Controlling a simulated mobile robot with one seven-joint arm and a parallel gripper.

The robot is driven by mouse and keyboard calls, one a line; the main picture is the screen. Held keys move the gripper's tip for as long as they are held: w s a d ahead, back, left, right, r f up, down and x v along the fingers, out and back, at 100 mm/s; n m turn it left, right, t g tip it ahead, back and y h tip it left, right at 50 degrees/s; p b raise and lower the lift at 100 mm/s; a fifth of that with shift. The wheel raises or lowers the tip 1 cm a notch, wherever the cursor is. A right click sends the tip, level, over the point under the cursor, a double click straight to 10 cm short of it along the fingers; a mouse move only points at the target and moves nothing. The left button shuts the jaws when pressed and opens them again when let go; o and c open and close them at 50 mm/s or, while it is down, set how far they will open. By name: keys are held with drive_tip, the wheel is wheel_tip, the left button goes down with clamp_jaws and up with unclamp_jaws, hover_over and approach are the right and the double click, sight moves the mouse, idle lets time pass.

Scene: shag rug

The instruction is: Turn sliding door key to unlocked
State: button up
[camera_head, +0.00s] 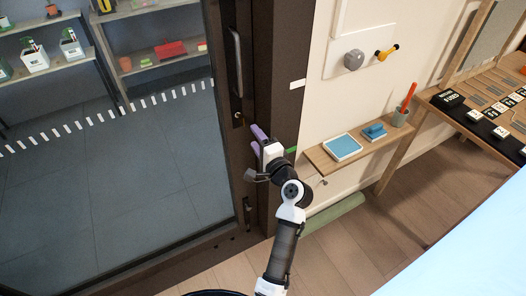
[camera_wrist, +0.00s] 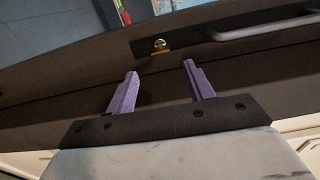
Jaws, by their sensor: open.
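The sliding door's key (camera_head: 238,121) sits in a dark lock plate on the brown door frame, just below the long door handle (camera_head: 235,62). In the wrist view the key (camera_wrist: 160,44) is a small metal piece with a brass-coloured part under it, and the handle (camera_wrist: 262,28) runs off to its right. My gripper (camera_head: 254,138) is open and empty, its purple fingers slightly below and right of the key. In the wrist view the gripper (camera_wrist: 160,69) has the key beyond its fingertips, roughly centred between them and apart from them. The key's exact angle is too small to tell.
The glass door pane (camera_head: 110,170) fills the left, with shelves behind it. A wooden wall shelf (camera_head: 325,160) with a blue tray and brush is right of my arm. A desk (camera_head: 485,75) stands at the far right. Open floor lies below.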

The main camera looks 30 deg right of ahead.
drive_tip(key=s, duration=0.4)
drive_tip(key=shift+b, duration=0.3)
drive_tip(key=shift+w, duration=0.1)
